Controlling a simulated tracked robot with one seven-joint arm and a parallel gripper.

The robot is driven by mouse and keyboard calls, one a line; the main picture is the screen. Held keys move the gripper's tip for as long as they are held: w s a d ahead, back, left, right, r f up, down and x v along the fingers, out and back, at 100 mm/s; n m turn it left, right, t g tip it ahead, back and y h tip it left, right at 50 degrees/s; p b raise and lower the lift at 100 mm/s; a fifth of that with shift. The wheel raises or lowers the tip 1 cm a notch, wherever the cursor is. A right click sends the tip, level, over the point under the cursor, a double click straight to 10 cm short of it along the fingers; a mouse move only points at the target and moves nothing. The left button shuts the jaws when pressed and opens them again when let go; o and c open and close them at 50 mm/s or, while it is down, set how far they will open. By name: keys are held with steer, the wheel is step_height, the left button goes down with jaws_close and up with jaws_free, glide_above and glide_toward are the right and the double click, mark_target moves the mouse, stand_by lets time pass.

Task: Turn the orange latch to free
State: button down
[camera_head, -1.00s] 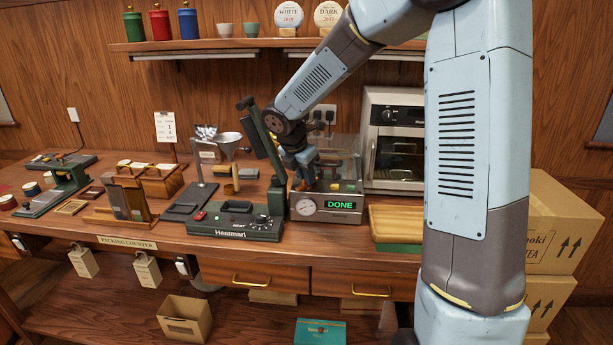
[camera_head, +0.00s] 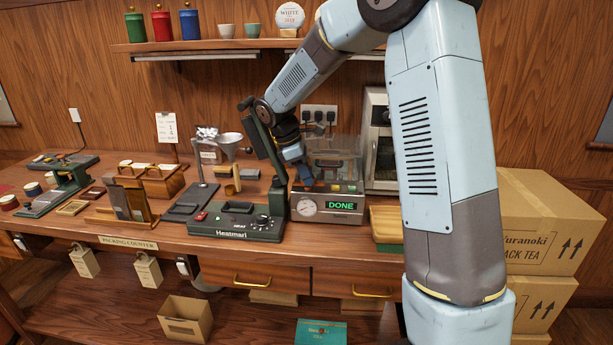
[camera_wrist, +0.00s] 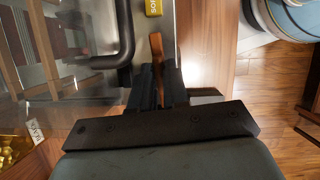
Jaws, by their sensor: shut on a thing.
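The steamer (camera_head: 285,207) on the counter has a clear chamber, a round dial and a green "DONE" display. My gripper (camera_head: 300,180) is at the left front of its chamber; its fingertips are small and dark there. In the wrist view my gripper (camera_wrist: 158,82) is shut on the orange latch (camera_wrist: 157,48), a narrow orange-brown bar that sticks out beyond the dark fingers. The fingers hide the latch's near part. A black handle (camera_wrist: 125,35) on the clear lid lies just left of the latch.
The green Heatmari press (camera_head: 237,222), its dark lever (camera_head: 262,135) raised, stands close to the steamer's left. A toaster-like oven (camera_head: 377,140) is on the right, partly behind my arm. Cardboard boxes (camera_head: 545,225) are stacked at the far right. A shelf (camera_head: 220,43) hangs above.

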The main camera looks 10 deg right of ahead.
steer(key=shift+w+a+m, duration=0.1)
steer(key=shift+m, duration=0.4)
steer(key=c, duration=1.2)
jaws_free()
steer(key=shift+o, duration=0.2)
steer(key=shift+r, duration=0.1)
steer(key=v, duration=0.7)
steer(key=shift+w, duration=0.2)
steer(key=shift+r, duration=0.1)
